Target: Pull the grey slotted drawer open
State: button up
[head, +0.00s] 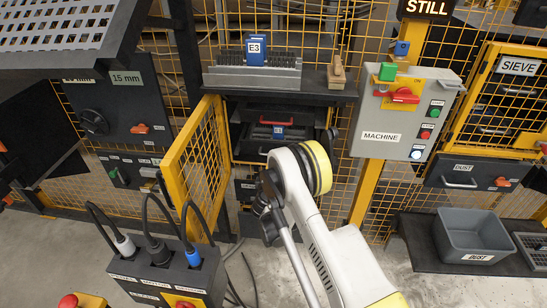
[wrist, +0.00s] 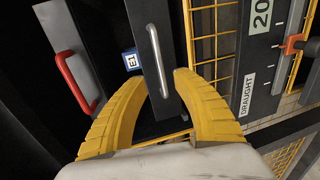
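In the wrist view a dark drawer front with a pale grey bar handle (wrist: 157,58) lies ahead of my gripper (wrist: 161,82). I take this for the grey slotted drawer; its slots are not clear to see. My yellow fingers are open, one on each side of the handle's end. I cannot tell whether they touch it. A blue E1 tag (wrist: 131,60) shows beside this front. A grey front with a red handle (wrist: 77,83) is to its left. In the head view the drawer stack (head: 262,134) stands under a dark shelf, and my arm hides my gripper.
A yellow mesh gate (head: 198,160) stands open left of the drawers. A grey block with an E3 plate (head: 255,72) sits on the shelf above. The machine box (head: 402,112) is at the right. A cabled dark box (head: 165,275) stands in front.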

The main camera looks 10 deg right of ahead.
jog(key=b+x, duration=0.2)
jog(key=x, duration=0.6)
jog(key=shift+w, duration=0.1)
grip_shut()
